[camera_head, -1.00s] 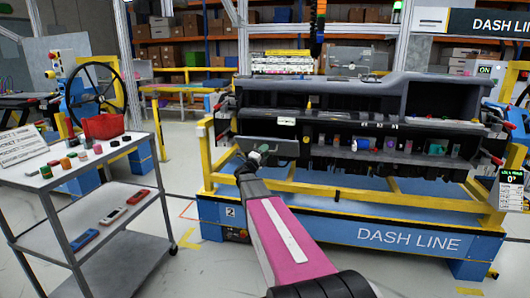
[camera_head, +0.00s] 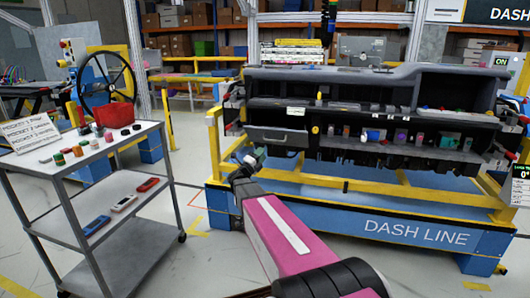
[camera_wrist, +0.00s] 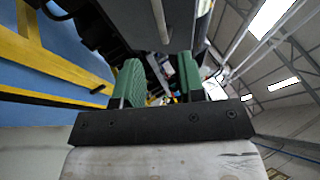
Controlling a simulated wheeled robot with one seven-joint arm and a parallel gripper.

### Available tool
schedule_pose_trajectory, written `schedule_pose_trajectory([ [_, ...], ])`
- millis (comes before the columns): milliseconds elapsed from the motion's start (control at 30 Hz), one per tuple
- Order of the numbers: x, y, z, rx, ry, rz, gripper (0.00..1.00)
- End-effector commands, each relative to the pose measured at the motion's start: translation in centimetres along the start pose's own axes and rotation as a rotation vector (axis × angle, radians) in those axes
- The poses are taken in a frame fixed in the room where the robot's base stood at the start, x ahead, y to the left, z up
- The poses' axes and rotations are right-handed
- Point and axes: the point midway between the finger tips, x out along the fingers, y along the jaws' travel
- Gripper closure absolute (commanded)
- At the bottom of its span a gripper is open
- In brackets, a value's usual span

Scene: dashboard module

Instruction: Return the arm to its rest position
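My gripper (camera_head: 247,160) is at the end of my pink and black arm, in front of the dashboard module (camera_head: 375,80), below and left of its grey drawer panel (camera_head: 278,138). In the wrist view, the two green finger pads of my gripper (camera_wrist: 160,78) stand apart with no held object visible between them. Dark dashboard parts show beyond the fingers. The drawer panel sticks out at the left of the module; whether the gripper touches it is hard to tell, but a small gap seems to show.
The yellow and blue DASH LINE stand (camera_head: 375,222) carries the module. Several small coloured items sit along its shelf. A grey cart (camera_head: 95,175) at left holds a red bin (camera_head: 115,114), small parts and several flat devices. Floor between cart and stand is clear.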

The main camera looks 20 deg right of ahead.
Motion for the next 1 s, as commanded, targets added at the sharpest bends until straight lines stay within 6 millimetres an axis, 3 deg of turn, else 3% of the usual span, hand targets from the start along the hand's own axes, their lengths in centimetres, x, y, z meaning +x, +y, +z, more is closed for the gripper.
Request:
schedule_pose_trajectory([
  [433,-0.4,0.0,0.1,-0.008,-0.017,0.005,0.63],
  [633,-1.6,0.4,1.8,-0.092,-0.2,0.06,0.63],
  [867,-5.9,1.9,4.8,-0.304,-0.584,0.164,0.63],
  [1000,-9.9,3.4,5.7,-0.47,-0.843,0.23,0.63],
])
